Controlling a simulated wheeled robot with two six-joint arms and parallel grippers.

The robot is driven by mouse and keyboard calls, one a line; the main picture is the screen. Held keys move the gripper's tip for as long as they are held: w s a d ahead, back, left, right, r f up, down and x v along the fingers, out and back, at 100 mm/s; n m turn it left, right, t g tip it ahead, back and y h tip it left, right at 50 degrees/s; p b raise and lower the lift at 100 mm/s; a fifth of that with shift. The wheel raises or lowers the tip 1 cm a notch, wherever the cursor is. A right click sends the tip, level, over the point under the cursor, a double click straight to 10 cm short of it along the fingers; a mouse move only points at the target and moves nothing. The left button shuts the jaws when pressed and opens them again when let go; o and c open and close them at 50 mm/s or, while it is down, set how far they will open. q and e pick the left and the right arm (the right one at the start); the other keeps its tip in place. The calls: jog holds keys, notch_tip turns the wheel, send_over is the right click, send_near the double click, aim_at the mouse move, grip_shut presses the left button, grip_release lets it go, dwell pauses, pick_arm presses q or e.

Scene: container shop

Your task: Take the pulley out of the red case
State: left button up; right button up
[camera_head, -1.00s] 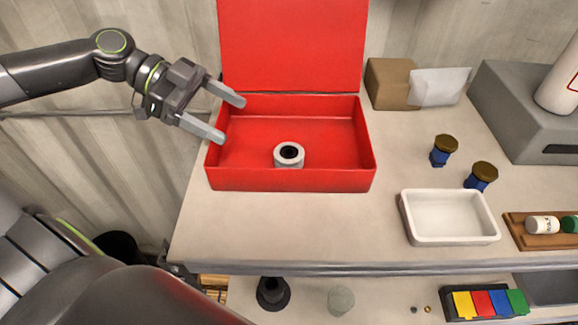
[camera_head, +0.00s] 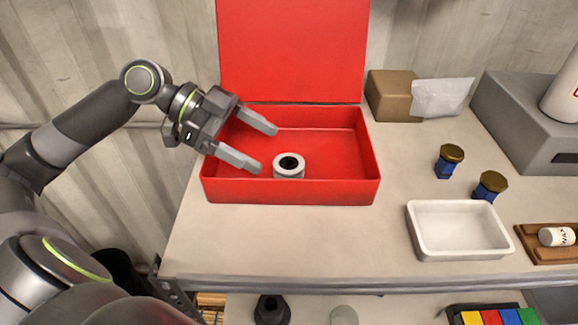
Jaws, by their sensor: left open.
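The red case (camera_head: 290,192) stands on the table with its lid raised at the back. The pulley (camera_head: 289,171), a small pale grey ring with a dark hole, sits inside it near the front wall, about the middle. My left gripper (camera_head: 268,150) is open and empty, over the left part of the case. Its fingers point right, with the pulley a little to the right of the nearer fingertip. I cannot tell the height of the fingers above the case floor. My right gripper is not in view.
A cardboard box (camera_head: 392,95) and a grey machine (camera_head: 528,128) are behind. A wooden rack (camera_head: 549,252) is at the right edge. The table in front of the case is clear.

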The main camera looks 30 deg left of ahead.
aim_at(294, 166)
pick_arm(q)
jog(key=shift+d, duration=0.2)
jog(key=shift+d+f+p, duration=0.25)
jog(key=shift+d+p, duration=0.1)
jog(key=shift+d, duration=0.25)
jog(key=shift+d+f+p, duration=0.25)
jog(key=shift+d+p, duration=0.1)
jog(key=shift+d, duration=0.2)
jog(key=shift+p+x, duration=0.3)
jog(key=shift+x, duration=0.95)
jog(key=shift+f, duration=0.1)
jog(key=c, duration=1.1)
